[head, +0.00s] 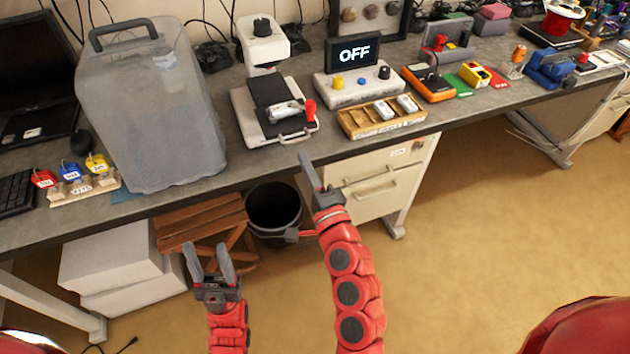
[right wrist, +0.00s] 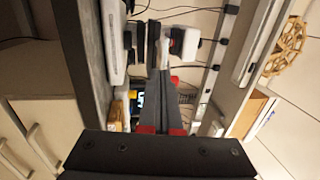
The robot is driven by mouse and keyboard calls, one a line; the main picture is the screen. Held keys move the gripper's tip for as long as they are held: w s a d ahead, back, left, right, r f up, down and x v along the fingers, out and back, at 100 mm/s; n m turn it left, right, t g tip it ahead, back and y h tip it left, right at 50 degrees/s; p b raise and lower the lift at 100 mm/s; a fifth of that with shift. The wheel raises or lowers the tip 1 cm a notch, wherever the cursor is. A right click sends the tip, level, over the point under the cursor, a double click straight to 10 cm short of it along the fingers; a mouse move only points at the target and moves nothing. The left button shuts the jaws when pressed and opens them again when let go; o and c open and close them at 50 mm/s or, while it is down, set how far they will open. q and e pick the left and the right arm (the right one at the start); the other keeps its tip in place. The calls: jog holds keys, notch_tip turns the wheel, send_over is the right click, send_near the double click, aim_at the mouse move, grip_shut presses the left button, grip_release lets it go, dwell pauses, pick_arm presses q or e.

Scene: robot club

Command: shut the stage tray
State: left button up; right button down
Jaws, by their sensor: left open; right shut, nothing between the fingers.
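The stage tray (head: 272,92) is a dark flat plate on a pale base (head: 247,125), with a metal loop handle (head: 297,137) at its front edge. It sits on the desk in front of a white instrument head (head: 264,42). A grey clamp-like piece (head: 285,110) and a red knob (head: 310,110) are on it. My right gripper (head: 305,160) is shut and empty, just below and in front of the handle and apart from it in the head view. Its closed fingers also show in the right wrist view (right wrist: 158,85). My left gripper (head: 208,255) is open and empty, low at the left.
A large translucent grey cover (head: 150,110) stands left of the instrument. A control box (head: 358,86) with an "OFF" display (head: 354,52) and a wooden tray (head: 360,125) stand right. A black bin (head: 275,210) and wooden stool (head: 200,222) are below the desk edge.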

aim_at(286, 118)
jog(key=x, duration=0.2)
jog(key=shift+w+a, duration=0.1)
jog(key=shift+w, duration=0.15)
jog(key=shift+w, duration=0.1)
jog(key=b+x, duration=0.1)
jog(key=x, duration=0.2)
jog(key=f+b+x, duration=0.1)
jog(key=x, duration=0.3)
jog(key=f+b+x, duration=0.1)
jog(key=x, duration=0.3)
jog(key=shift+w+f, duration=0.1)
jog(key=shift+w, duration=0.1)
jog(key=shift+r, duration=0.45)
